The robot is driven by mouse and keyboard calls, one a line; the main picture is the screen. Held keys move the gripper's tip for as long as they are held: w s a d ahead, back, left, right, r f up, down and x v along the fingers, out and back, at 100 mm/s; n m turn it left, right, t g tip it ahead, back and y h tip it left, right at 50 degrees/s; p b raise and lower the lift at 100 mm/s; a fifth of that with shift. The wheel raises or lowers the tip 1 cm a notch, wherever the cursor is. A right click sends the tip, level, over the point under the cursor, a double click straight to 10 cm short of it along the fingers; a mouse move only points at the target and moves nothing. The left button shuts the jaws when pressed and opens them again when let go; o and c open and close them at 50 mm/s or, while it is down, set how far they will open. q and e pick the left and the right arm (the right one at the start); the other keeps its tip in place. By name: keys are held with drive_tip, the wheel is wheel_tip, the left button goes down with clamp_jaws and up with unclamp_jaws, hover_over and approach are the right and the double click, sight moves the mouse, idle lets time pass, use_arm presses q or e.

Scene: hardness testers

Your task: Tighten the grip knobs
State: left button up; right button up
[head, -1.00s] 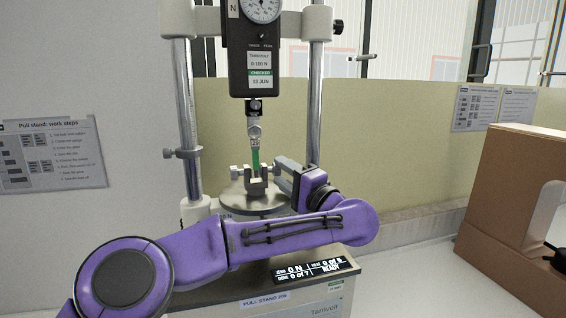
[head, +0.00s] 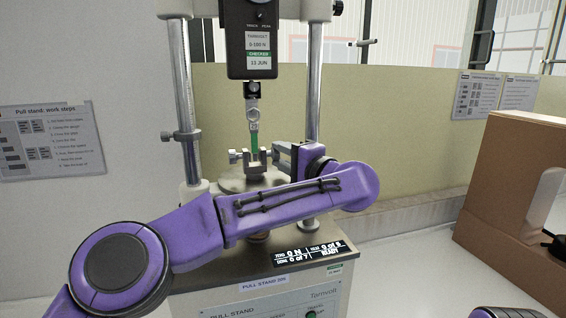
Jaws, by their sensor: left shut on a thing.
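The lower grip (head: 256,166) of the pull stand sits on a round plate, with a green strip (head: 254,143) rising from it to the upper grip (head: 253,117). One grip knob (head: 234,156) sticks out on the lower grip's left side. My left gripper (head: 277,153) reaches in from the right side of the lower grip and is shut on the knob there, which its fingers mostly hide. My left arm crosses in front of the stand and hides part of the round plate. My right gripper is out of view; a purple piece of my own shows at the bottom right.
Two steel columns (head: 182,90) flank the force gauge (head: 250,35). The stand's display (head: 308,250) reads 0 N and READY. A cardboard box (head: 515,195) stands at the right. The white bench (head: 400,265) between stand and box is clear.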

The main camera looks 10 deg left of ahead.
use_arm(q)
drive_tip(key=shift+g+h, duration=0.3)
drive_tip(key=shift+r+m+g+h, duration=0.25)
drive_tip(key=shift+m+g+h, duration=0.15)
drive_tip(key=shift+g, duration=0.2)
drive_tip(key=shift+r+m+g+h+p, duration=0.25)
drive_tip(key=shift+g+h+p, duration=0.25)
drive_tip(key=shift+p, duration=0.3)
drive_tip(key=shift+f+m+g+h+p, duration=0.1)
drive_tip(key=shift+m+g+h+p, duration=0.2)
drive_tip(key=shift+g+p, duration=0.2)
drive_tip(key=o, duration=0.8)
drive_tip(key=shift+c, duration=0.2)
